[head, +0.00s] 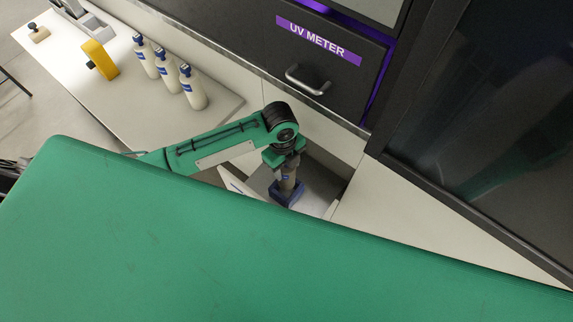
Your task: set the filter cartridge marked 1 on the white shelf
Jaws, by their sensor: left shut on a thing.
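My left gripper (285,155) reaches down into an open drawer-like recess and is shut on a grey-tan cylinder (288,179) with a small blue label. The cylinder is upright, and a wider blue block (286,194) is at its lower end. I cannot tell whether the block is part of it or a holder under it. It may be the filter cartridge; no number 1 is readable. I cannot pick out the white shelf for certain. My right gripper is not in view.
Several white bottles with blue caps (168,72) stand on the white table (150,115) at left, near a yellow block (100,59). The recess (323,178) has a pale front panel (236,186). A dark cabinet labelled UV METER (318,40) rises behind. My green body hides the foreground.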

